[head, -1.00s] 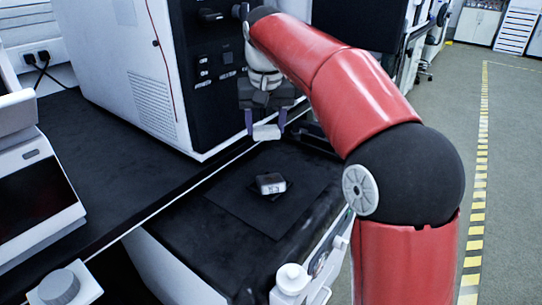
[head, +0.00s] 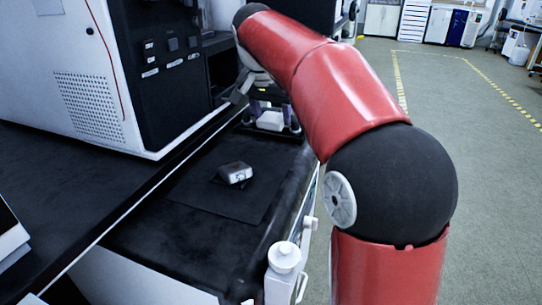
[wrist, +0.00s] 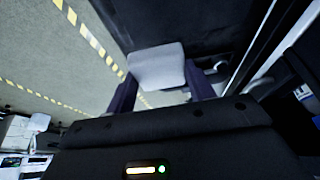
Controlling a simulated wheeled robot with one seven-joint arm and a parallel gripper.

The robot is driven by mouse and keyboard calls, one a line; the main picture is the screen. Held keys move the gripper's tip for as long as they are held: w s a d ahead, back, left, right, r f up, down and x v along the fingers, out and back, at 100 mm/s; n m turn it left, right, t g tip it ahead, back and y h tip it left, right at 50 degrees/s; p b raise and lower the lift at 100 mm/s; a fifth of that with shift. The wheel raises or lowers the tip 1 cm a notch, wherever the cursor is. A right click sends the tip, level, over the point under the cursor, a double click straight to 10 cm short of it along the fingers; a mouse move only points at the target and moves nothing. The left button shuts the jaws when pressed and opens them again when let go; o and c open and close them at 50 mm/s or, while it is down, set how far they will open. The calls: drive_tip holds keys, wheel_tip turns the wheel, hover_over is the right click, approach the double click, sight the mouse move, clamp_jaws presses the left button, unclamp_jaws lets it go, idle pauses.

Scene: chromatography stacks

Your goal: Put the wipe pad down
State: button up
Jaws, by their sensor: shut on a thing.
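My gripper (head: 270,116) is shut on the white wipe pad (head: 270,121), near the far end of the black worktop. In the wrist view the pad (wrist: 157,66) sits between the two purple fingers of my gripper (wrist: 160,88). In that view, dark worktop and grey floor show beyond the pad. I cannot tell how far the pad is above the surface. My red arm covers part of the far right side of the worktop.
A tall white and black instrument (head: 90,85) stands at the left. A white knobbed fitting (head: 284,258) stands at the near right edge. Open floor lies to the right.

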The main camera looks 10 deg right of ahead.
sight(273, 157)
wheel_tip(273, 157, down, 9)
drive_tip(key=shift+f+b, duration=0.1)
drive_tip(key=shift+b, duration=0.65)
drive_tip(key=shift+f, duration=0.1)
drive_tip(key=o, duration=0.9)
drive_tip(key=shift+r, duration=0.35)
drive_tip(key=p+v, duration=0.2)
drive_tip(key=v, duration=0.9)
drive_tip(key=shift+s+a+r, duration=0.15)
drive_tip(key=shift+r, duration=0.15)
